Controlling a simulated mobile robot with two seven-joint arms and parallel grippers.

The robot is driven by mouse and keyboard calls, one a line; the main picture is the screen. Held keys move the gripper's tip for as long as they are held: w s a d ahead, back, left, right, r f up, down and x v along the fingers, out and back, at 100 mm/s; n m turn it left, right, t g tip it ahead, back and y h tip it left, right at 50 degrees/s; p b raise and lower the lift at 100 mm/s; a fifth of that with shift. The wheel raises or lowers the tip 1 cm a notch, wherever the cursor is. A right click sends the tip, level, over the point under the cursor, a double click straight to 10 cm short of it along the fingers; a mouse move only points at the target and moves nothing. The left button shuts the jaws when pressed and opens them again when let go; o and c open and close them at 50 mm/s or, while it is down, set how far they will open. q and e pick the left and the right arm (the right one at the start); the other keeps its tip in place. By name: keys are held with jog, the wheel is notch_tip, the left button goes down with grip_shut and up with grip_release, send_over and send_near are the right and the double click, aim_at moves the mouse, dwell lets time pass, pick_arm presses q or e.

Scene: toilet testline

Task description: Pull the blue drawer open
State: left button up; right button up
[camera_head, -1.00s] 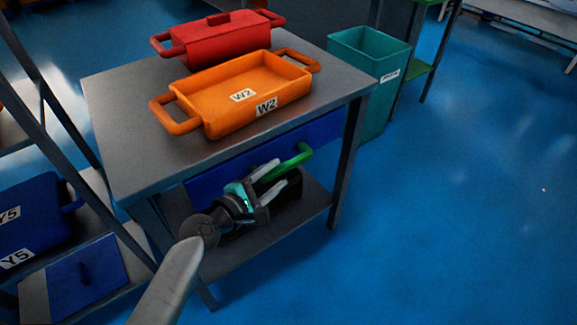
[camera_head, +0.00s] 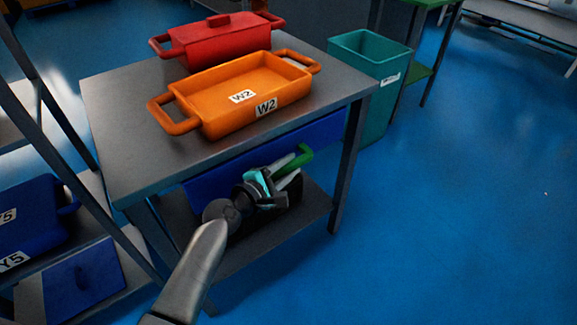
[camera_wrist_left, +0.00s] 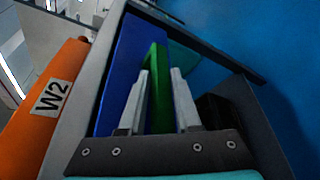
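The blue drawer (camera_head: 325,132) sits under the grey table top, its front roughly in line with the table edge, so it looks closed. It carries a green handle (camera_head: 304,157). My left gripper (camera_head: 291,168) is at the handle in the head view. In the left wrist view, the green handle (camera_wrist_left: 158,100) stands between the two fingers of the left gripper (camera_wrist_left: 160,75), with the blue drawer front (camera_wrist_left: 122,70) behind. The fingers are apart, one on each side of the handle; I cannot tell if either touches it. My right gripper is not in view.
An orange W2 container (camera_head: 240,95) and a red lidded container (camera_head: 222,40) stand on the grey table (camera_head: 130,140). A black object (camera_head: 290,200) is on the lower shelf. A teal bin (camera_head: 375,70) stands behind right. The blue floor (camera_head: 450,220) at right is clear.

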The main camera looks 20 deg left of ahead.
pick_arm(q)
grip_shut()
dwell(1.0)
